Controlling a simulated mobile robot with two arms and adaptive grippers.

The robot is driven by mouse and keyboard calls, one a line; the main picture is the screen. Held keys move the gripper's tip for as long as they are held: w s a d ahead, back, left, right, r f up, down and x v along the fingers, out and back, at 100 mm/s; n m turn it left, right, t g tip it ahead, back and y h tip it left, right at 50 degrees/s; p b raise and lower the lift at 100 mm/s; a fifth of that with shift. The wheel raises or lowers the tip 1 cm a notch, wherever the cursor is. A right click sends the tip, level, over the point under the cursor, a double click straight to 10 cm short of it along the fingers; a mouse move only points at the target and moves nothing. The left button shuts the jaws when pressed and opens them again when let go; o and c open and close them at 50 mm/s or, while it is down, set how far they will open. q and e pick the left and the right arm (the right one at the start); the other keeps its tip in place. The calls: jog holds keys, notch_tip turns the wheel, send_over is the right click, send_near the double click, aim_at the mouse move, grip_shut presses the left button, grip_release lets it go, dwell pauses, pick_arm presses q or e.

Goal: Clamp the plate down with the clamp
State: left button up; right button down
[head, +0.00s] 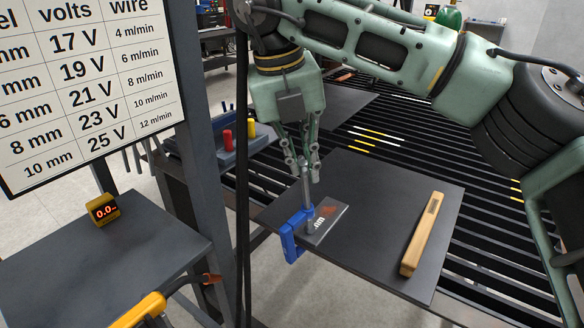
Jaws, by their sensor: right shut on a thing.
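The blue clamp (291,238) sits at the front left edge of the dark work board (372,190), its frame hooked around that edge. Its grey screw (306,190) stands upright above the plate. The plate (328,220) is a small dark grey piece with white lettering and a reddish patch, lying flat at the board's edge. The screw's lower end is over the plate's left part; I cannot tell how firmly it presses. My right gripper (302,165) points down from above and is shut on the top of the clamp's screw. My left gripper is not in view.
A wooden bar (422,234) lies on the board to the right. Black slats (400,125) run behind. A tray (243,145) with red and yellow pieces stands behind the post. A small display (103,209) reading 0.0 sits on a grey table (110,262) at left.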

jog(key=shift+a+f+m+b, duration=0.1)
jog(key=shift+f+m+b, duration=0.1)
jog(key=shift+m+b, duration=0.5)
jog(key=m+b, duration=0.1)
jog(key=m, duration=0.2)
jog(key=shift+s, duration=0.1)
jog(key=shift+m+b, duration=0.6)
jog(key=shift+m, duration=0.6)
jog(key=shift+s, duration=0.1)
jog(key=c, duration=1.7)
grip_release()
jog(key=shift+s+r, duration=0.1)
jog(key=shift+r, duration=0.05)
jog(key=shift+c, duration=0.2)
jog(key=shift+r, duration=0.1)
